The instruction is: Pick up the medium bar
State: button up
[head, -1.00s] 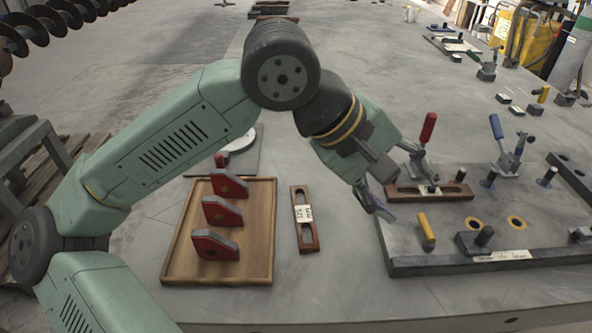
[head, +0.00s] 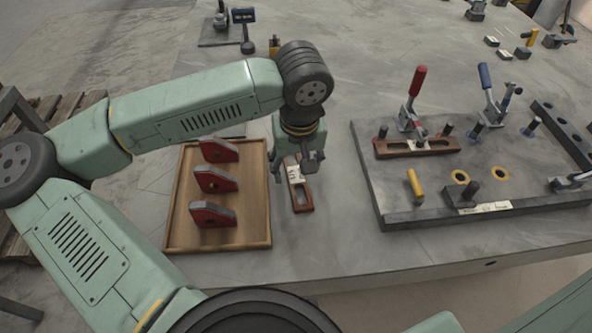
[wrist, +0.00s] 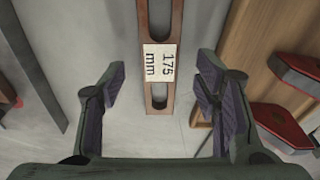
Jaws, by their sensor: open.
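A reddish-brown slotted bar (head: 302,203) with a white label lies flat on the grey table, just right of a wooden tray. In the wrist view the bar (wrist: 157,98) has its label reading 175 mm, and it runs up between my fingers. My gripper (wrist: 163,72) is open, with one finger on each side of the bar and apart from it. In the head view my gripper (head: 298,165) points down over the bar's far part and hides it. A similar bar (head: 440,147) sits on the dark fixture plate by the red-handled clamp.
The wooden tray (head: 267,225) holds three red-faced blocks (head: 214,181) close to the bar's left. The fixture plate (head: 372,190) on the right carries a red clamp (head: 417,85), a blue clamp (head: 486,80) and pins. Bare table lies between bar and plate.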

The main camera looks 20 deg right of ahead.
aim_at(296, 176)
jog(key=shift+w+f, duration=0.15)
jog(key=shift+f, duration=1)
grip_shut()
jog(key=shift+d+r, duration=0.1)
